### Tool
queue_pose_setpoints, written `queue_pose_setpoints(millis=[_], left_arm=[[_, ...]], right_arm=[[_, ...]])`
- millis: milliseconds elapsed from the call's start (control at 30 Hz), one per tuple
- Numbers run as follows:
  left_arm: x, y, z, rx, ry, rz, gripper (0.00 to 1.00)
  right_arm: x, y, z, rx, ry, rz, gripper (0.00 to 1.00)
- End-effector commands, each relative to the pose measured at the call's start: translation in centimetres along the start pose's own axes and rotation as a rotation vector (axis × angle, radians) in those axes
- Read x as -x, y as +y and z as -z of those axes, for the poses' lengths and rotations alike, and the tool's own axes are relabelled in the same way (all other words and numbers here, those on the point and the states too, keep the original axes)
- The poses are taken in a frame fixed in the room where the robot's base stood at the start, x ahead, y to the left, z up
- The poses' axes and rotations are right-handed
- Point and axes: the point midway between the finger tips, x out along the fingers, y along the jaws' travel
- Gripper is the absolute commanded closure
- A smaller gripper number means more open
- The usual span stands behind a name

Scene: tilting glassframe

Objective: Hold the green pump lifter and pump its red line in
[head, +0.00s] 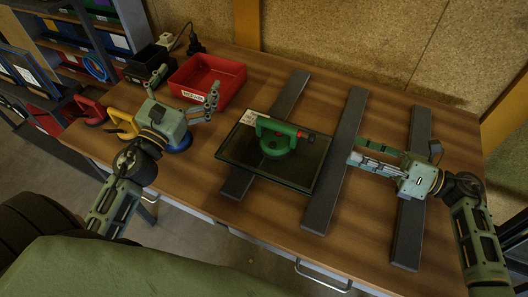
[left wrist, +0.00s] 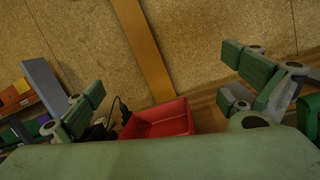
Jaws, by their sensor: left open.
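The green pump lifter (head: 278,137) sits on the dark framed glass pane (head: 230,147), with its handle on top and a red part at its right end. A red line cannot be made out at this size. My left gripper (head: 184,90) is open and empty, left of the pane, in front of the red bin; its spread fingers also show in the left wrist view (left wrist: 165,90). My right gripper (head: 366,152) is right of the pane, with a gap between its fingers and nothing in it. Neither gripper touches the lifter.
The pane lies across dark bars (head: 349,118) on the wooden table; another bar (head: 408,235) is under my right arm. A red bin (head: 226,77), a black bin (head: 139,69) and a yellow-handled tool (head: 122,120) stand at the left. Shelves (head: 75,45) are beyond the left edge.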

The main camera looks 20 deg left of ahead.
Motion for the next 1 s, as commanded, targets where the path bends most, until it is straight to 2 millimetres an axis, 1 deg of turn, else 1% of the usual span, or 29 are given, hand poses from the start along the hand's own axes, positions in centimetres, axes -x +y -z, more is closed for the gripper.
queue_pose_setpoints(millis=[33, 67, 100, 167, 200, 300, 400, 433, 533, 667, 833, 1000], left_arm=[[0.8, -2.6, 1.6, 0.034, 0.037, 0.009, 0.00], [1.3, -4.2, 2.4, 0.051, 0.057, 0.015, 0.00], [2.0, -6.3, 3.3, 0.075, 0.082, 0.023, 0.00], [3.0, -9.4, 4.4, 0.109, 0.115, 0.035, 0.00], [3.7, -11.5, 4.8, 0.133, 0.134, 0.041, 0.00], [5.3, -16.0, 5.3, 0.184, 0.171, 0.055, 0.00], [6.5, -19.6, 5.1, 0.226, 0.193, 0.065, 0.00], [6.8, -20.4, 5.0, 0.237, 0.198, 0.067, 0.00], [7.5, -22.4, 4.6, 0.260, 0.206, 0.071, 0.00], [7.5, -23.4, 4.3, 0.275, 0.208, 0.072, 0.00], [5.9, -23.6, 4.6, 0.275, 0.206, 0.073, 0.00], [3.3, -23.9, 5.2, 0.273, 0.206, 0.074, 0.00]], right_arm=[[0.0, 0.0, 0.0, 0.000, 0.000, 0.000, 0.69], [0.0, 0.0, 0.0, 0.000, 0.000, 0.000, 0.69], [0.0, 0.0, 0.0, 0.000, 0.000, 0.000, 0.69], [0.0, 0.0, 0.0, 0.000, 0.000, 0.000, 0.69], [0.0, 0.0, 0.0, 0.000, 0.000, 0.000, 0.69], [0.0, 0.0, 0.0, 0.000, 0.000, 0.000, 0.69], [0.0, 0.0, 0.0, 0.000, 0.000, 0.000, 0.69], [0.0, 0.0, 0.0, 0.000, 0.000, 0.000, 0.69], [0.0, 0.0, 0.0, 0.000, 0.000, 0.000, 0.69], [0.0, 0.0, 0.0, 0.000, 0.000, 0.000, 0.69], [0.0, 0.0, 0.0, 0.000, 0.000, 0.000, 0.69], [0.0, 0.0, 0.0, 0.000, 0.000, 0.000, 0.69]])
